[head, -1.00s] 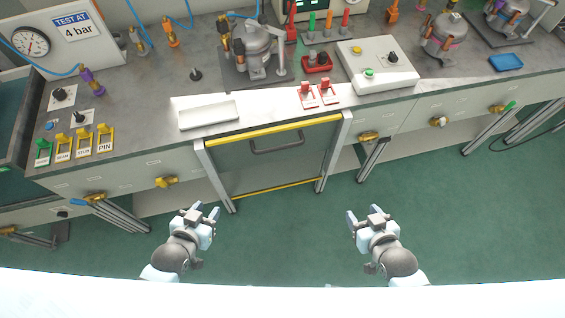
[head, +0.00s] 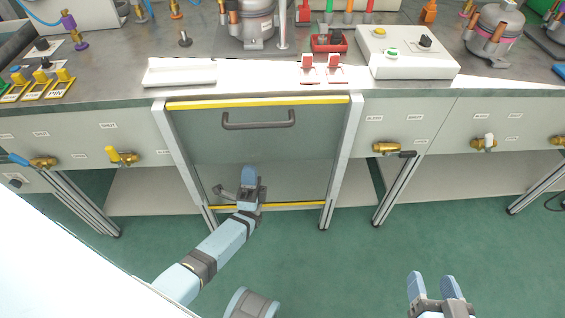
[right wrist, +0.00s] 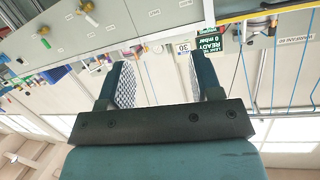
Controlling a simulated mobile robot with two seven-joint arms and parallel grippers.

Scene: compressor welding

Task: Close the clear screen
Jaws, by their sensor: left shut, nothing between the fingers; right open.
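The clear screen (head: 300,150) hangs below the bench's front edge, between two pale metal posts. It has a yellow strip (head: 258,103) along its top, another along its bottom, and a dark grey handle (head: 258,124) near the top. My left gripper (head: 249,176) is shut and empty in front of the screen's lower half, below the handle. It hides part of the screen; I cannot tell whether it touches. My right gripper (head: 432,284) is open and empty over the floor at lower right. Its parted fingers also show in the right wrist view (right wrist: 165,78).
On the bench above the screen are a white tray (head: 180,73), two red-and-white switches (head: 321,70) and a white control box (head: 405,52). Brass valves (head: 388,148) stick out from the front panels on both sides.

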